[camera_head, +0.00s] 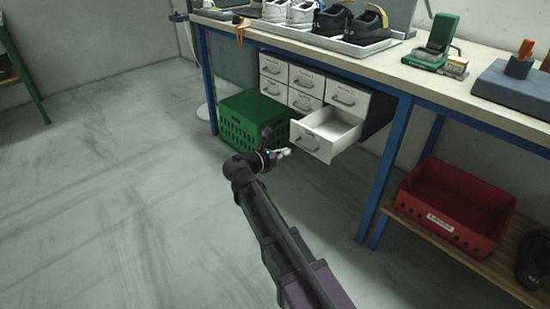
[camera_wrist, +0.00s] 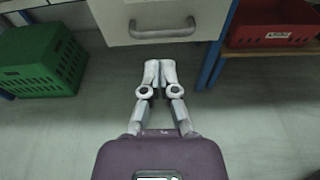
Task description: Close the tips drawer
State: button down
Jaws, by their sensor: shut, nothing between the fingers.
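The pulled-out drawer (camera_head: 325,133) is at the lower right of the white drawer cabinet (camera_head: 302,85) under the workbench. It stands open and looks empty inside; I cannot read its label. My gripper (camera_head: 285,153) is shut and empty, just in front of and a little below the drawer front. In the wrist view, the drawer front (camera_wrist: 125,30) with its grey handle (camera_wrist: 162,32) is at the top. My gripper (camera_wrist: 160,65) shows below the handle there, its fingertips together and apart from the handle.
A green crate (camera_head: 250,118) stands on the floor left of the drawer. A blue bench leg (camera_head: 385,170) is to its right, with a red crate (camera_head: 450,205) on a low shelf beyond. Shoes stand on a white tray (camera_head: 340,45) on the bench. The floor at left is clear.

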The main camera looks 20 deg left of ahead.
aim_at(301, 146)
jog(key=shift+b+x, duration=0.5)
jog(key=shift+x, duration=2.4)
jog(key=shift+w+a, duration=0.1)
jog(key=shift+w, duration=0.05)
